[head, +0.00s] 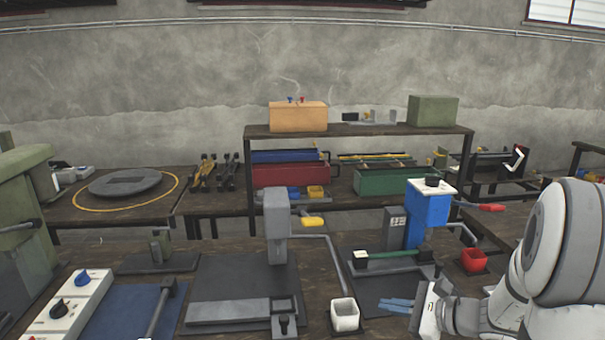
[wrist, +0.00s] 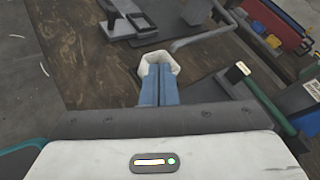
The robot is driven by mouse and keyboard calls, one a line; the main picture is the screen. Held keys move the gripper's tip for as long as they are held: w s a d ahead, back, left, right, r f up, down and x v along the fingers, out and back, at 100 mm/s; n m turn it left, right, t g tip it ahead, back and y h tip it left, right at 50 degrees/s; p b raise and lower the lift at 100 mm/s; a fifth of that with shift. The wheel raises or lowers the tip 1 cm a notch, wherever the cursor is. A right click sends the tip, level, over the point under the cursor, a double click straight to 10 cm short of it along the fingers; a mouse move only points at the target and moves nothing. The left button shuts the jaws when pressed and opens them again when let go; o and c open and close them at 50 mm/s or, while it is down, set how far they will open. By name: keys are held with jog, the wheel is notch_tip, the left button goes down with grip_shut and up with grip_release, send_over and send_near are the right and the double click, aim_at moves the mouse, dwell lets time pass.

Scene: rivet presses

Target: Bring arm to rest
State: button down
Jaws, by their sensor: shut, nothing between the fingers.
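My gripper (head: 396,306) is at the lower right of the head view, in front of the blue press, with its blue fingers pointing left. In the wrist view its two blue fingers (wrist: 158,86) lie together, shut and empty. They point toward a white cup (wrist: 159,62) and overlap part of it in that view. The white cup (head: 344,314) stands on the bench left of my fingertips in the head view, apart from them. My white arm enters from the right edge.
A blue press (head: 428,214) and a red cup (head: 473,260) stand near my gripper. A grey press (head: 277,225) is further left, and a white control box (head: 68,308) at lower left. A shelf (head: 360,131) with boxes stands behind.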

jog(key=s+a+r+n+g+h+p, duration=0.25)
jog(key=s+a+n+g, duration=0.35)
jog(key=s+a+n, duration=0.4)
jog(key=s+d+r+n+h+p, duration=0.2)
jog(key=s+d+r+n+h, duration=0.3)
jog(key=s+n+h, duration=0.3)
jog(key=shift+s+d+r+n+h, duration=0.25)
jog(key=shift+d+r+n+h, duration=0.1)
jog(key=shift+n, duration=0.85)
